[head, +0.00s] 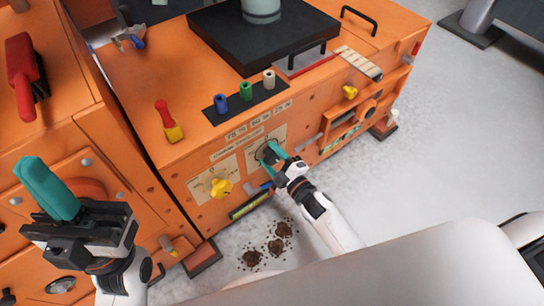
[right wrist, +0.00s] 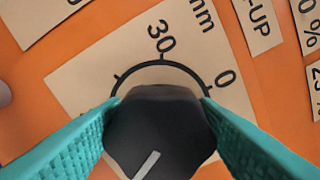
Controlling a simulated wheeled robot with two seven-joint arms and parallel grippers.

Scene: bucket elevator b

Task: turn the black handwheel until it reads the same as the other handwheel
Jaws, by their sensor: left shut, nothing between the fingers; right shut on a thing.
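The black handwheel (right wrist: 158,130) sits on a paper dial on the orange panel. In the right wrist view its white pointer line slants toward the lower left, and the dial marks 30 and 0 show above it. In the head view the handwheel (head: 268,156) is partly hidden by my right gripper (head: 270,162), whose teal fingers are shut on its sides. The yellow handwheel (head: 221,188) is on a second dial to its left; its reading is too small to tell. My left gripper (head: 46,186) is shut and empty at the far left, away from both handwheels.
Blue (head: 221,103), green (head: 246,91) and white (head: 269,79) pegs stand in a black strip above the dials. A red-and-yellow lever (head: 169,120) is left of them. Dark debris (head: 275,246) lies on the floor. Open floor is at right.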

